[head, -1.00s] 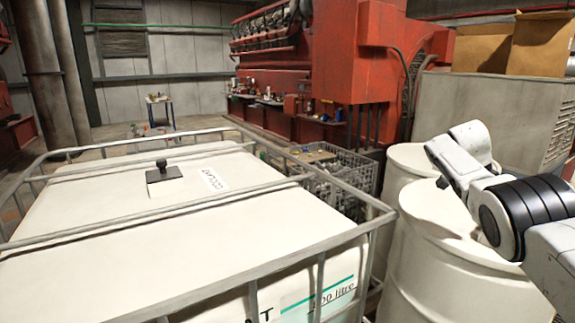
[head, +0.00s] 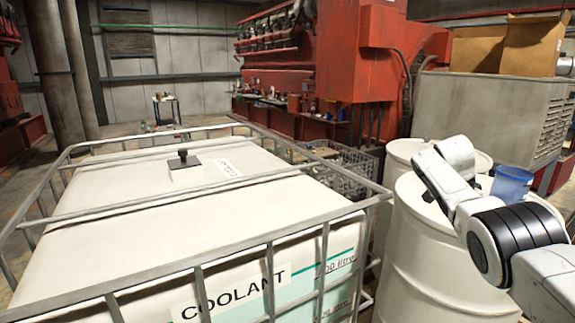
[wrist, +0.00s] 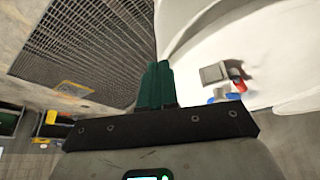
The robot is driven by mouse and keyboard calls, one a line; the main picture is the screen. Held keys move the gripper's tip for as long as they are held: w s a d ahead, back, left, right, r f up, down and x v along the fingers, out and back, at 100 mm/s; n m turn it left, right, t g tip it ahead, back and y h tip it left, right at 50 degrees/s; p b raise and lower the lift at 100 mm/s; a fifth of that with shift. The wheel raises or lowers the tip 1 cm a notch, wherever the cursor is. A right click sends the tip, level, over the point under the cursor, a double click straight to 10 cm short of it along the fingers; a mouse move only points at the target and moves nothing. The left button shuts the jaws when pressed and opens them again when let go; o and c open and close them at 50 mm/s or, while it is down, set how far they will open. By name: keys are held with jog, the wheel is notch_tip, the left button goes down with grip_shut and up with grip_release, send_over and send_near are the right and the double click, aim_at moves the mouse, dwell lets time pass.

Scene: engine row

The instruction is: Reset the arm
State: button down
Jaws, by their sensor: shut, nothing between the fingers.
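My gripper shows in the wrist view (wrist: 156,85), its two green fingers pressed together with nothing between them. In the head view my white and black arm reaches in from the right edge, in front of the white drums. The gripper itself is hard to make out there.
A caged white coolant tank (head: 110,215) fills the left and middle. White drums (head: 430,250) stand right of it, with a blue container (head: 511,184) by my arm. Cardboard boxes (head: 530,45) sit on a grey unit (head: 490,115). A red engine (head: 340,60) stands behind. Floor at back left looks open.

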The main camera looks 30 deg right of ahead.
jog(key=w+a+f+n+t+y, duration=0.1)
jog(key=w+a+f+n, duration=0.25)
jog(key=a+f, duration=0.65)
jog(key=w+a+f+n+t+y, duration=0.15)
jog(key=a+f+n, duration=0.25)
jog(key=a+f, duration=0.6)
jog(key=s+a+f+n, duration=0.4)
jog(key=a+f, duration=0.3)
jog(key=a, duration=0.3)
jog(key=s+a+f+n+y, duration=0.1)
jog(key=s+a+f+n, duration=0.15)
jog(key=s+a, duration=0.45)
jog(key=s+a+f+n+y, duration=0.1)
jog(key=s+a+f+n, duration=0.15)
jog(key=s+a, duration=0.4)
jog(key=s+a+r+n, duration=0.1)
jog(key=s+r+n, duration=0.1)
jog(key=s, duration=0.7)
jog(key=s+r+n, duration=0.2)
jog(key=s, duration=0.7)
jog(key=shift+s+a, duration=0.2)
jog(key=shift+a, duration=0.15)
jog(key=shift+r+n, duration=0.1)
jog(key=shift+n, duration=0.15)
